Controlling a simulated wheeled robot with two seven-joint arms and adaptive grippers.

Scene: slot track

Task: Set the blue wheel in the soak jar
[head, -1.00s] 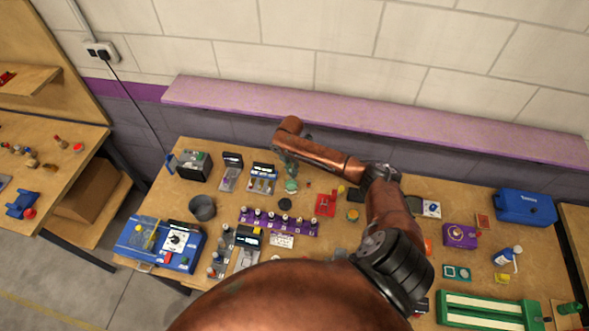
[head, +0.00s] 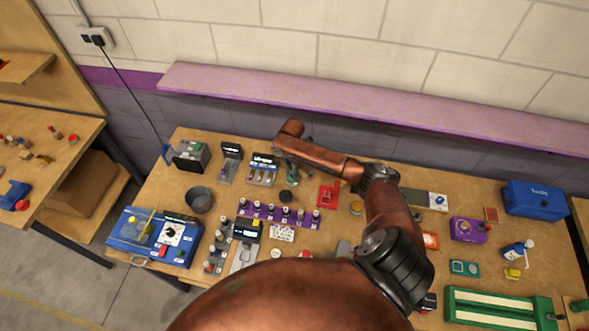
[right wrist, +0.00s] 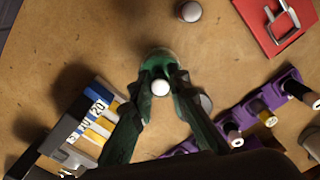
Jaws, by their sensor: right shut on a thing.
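My right gripper (head: 290,178) is at the back middle of the table, near a dark round thing (head: 288,196). In the right wrist view its green fingers (right wrist: 158,85) are closed in on a small piece with a white round top (right wrist: 160,88). A rounded green, glassy-looking shape (right wrist: 160,57) shows just beyond the fingertips; I cannot tell whether it is part of the held piece. A grey disc (right wrist: 206,102) is partly hidden by the right finger. I cannot make out the blue wheel, nor which vessel is the soak jar. My left gripper is out of view.
A purple rack (head: 278,214) with several pegs lies in front of the gripper. A rack with colored strips (head: 262,170) stands to its left, a red plate (head: 327,194) to its right. My arm hides the front middle.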

